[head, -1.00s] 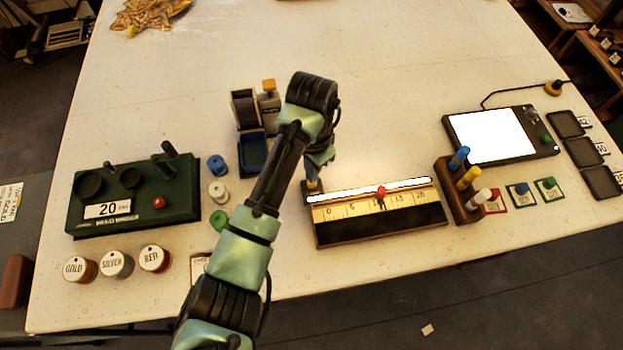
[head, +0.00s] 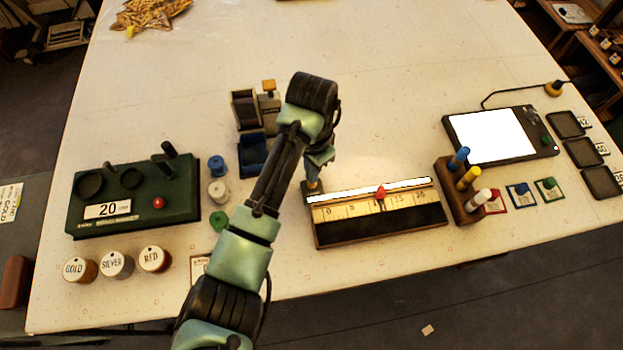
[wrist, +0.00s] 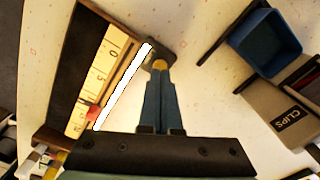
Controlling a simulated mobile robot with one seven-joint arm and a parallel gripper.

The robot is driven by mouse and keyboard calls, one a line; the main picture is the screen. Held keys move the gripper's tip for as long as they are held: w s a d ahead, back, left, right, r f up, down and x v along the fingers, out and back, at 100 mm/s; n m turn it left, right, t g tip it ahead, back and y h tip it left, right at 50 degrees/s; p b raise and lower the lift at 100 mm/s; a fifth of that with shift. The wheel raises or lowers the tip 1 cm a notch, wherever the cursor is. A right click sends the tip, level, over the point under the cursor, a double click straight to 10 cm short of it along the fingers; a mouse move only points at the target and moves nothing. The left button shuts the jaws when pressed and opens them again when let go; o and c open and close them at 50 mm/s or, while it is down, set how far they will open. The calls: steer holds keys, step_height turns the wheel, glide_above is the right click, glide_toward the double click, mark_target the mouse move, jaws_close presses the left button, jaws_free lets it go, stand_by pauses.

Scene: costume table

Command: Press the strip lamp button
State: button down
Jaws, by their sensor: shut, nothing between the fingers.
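The strip lamp is a narrow bar glowing white (head: 370,190) along the back edge of a dark ruled stand with a pale number scale (head: 385,203). It also shows in the wrist view (wrist: 123,86). My gripper (head: 315,180) points down at the lamp's left end. In the wrist view my gripper (wrist: 159,78) is shut and empty, its blue-grey fingers together. A small amber piece (wrist: 160,64) shows right at the fingertips, over a dark block (wrist: 153,50) at the lamp's end. The fingers partly hide it, and I cannot tell whether they touch it.
A red pointer (head: 380,192) sits on the scale. A dark green machine (head: 135,195) is at left, a marker rack (head: 460,190) and bright panel (head: 490,137) at right.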

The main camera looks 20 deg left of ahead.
steer(key=shift+f+b, duration=0.55)
steer(key=shift+f, duration=0.4)
stand_by(0.5)
steer(key=shift+r+p, duration=3.5)
steer(key=shift+p, duration=0.15)
